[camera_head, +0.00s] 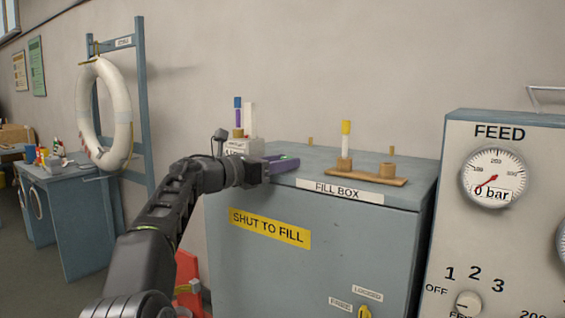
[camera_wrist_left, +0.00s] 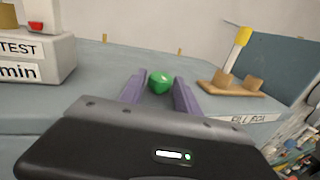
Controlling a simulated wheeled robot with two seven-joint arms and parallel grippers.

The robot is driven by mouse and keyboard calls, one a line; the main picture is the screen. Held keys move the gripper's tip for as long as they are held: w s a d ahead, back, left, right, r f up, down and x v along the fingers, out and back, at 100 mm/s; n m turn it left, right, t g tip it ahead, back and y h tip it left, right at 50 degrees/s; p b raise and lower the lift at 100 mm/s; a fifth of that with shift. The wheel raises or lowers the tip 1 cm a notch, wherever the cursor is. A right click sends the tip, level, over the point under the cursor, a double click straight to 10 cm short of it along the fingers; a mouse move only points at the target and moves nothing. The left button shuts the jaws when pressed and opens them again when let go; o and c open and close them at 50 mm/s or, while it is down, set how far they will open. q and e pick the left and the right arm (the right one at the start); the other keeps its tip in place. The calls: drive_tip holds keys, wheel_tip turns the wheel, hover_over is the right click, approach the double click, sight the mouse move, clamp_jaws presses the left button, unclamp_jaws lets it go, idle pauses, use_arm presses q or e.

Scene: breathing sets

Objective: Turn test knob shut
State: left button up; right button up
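A small round green knob (camera_wrist_left: 160,82) shows between the purple fingertips of my left gripper (camera_wrist_left: 158,88) in the left wrist view. I take it as the test knob; its pointer and setting cannot be read. A sliver of green also shows by the fingers in the head view. The left gripper (camera_head: 284,163) reaches over the front left of the fill box top. Its fingers look apart, one on each side of the knob, with a slim gap visible. A white box marked TEST (camera_wrist_left: 42,58) stands left of the knob. My right gripper is out of view.
The fill box (camera_head: 312,255) has a wooden stand (camera_head: 372,179) with a yellow-capped tube on its top, right of the gripper. A FEED gauge panel (camera_head: 497,240) stands further right. A rack with a white ring (camera_head: 121,110) and a blue desk (camera_head: 80,215) are at left.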

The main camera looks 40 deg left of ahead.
use_arm(q)
drive_tip(key=shift+o, duration=1.3)
drive_tip(key=shift+s+a, duration=0.2)
drive_tip(key=shift+s, duration=0.4)
drive_tip(key=b+v, duration=0.1)
drive_tip(key=v, duration=0.5)
drive_tip(key=shift+s+b, duration=0.3)
drive_tip(key=shift+b, duration=0.1)
